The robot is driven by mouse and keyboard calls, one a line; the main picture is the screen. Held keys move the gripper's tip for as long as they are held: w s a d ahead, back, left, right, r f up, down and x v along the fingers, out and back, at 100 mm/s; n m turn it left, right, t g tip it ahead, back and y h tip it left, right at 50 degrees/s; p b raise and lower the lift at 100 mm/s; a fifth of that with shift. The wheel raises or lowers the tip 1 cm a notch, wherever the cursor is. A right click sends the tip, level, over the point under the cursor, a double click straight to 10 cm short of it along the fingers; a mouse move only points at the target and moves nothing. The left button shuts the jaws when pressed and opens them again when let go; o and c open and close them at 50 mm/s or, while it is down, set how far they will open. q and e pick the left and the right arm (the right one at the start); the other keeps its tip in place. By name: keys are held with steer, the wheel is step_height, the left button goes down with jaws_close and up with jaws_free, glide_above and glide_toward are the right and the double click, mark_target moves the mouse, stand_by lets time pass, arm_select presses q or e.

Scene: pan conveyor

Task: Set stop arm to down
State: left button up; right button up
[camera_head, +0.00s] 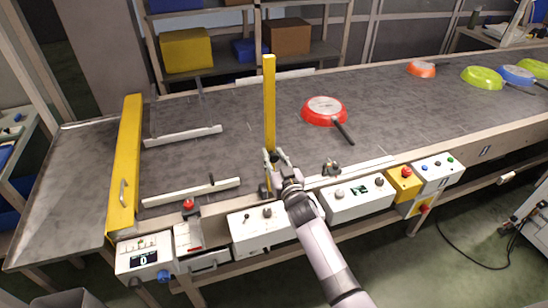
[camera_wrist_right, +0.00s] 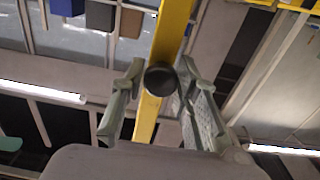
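The stop arm is a yellow bar (camera_head: 269,100) that stands upright at the near edge of the conveyor in the head view. My right gripper (camera_head: 271,157) is at the lower part of this bar. In the right wrist view, a round black knob (camera_wrist_right: 160,80) on the yellow bar (camera_wrist_right: 171,32) lies between the two fingers of my right gripper (camera_wrist_right: 161,88). The fingers are close to the knob on both sides; I cannot tell whether they touch it. My left gripper is not in view.
A red pan (camera_head: 324,110) lies on the conveyor belt (camera_head: 385,105) right of the stop arm. An orange pan (camera_head: 421,69) and green and blue pans lie farther right. A yellow gate (camera_head: 126,160) spans the belt at left. Control boxes (camera_head: 258,229) line the near edge.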

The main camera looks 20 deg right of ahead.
jaws_close()
steer(key=shift+w, duration=0.1)
stand_by(0.4)
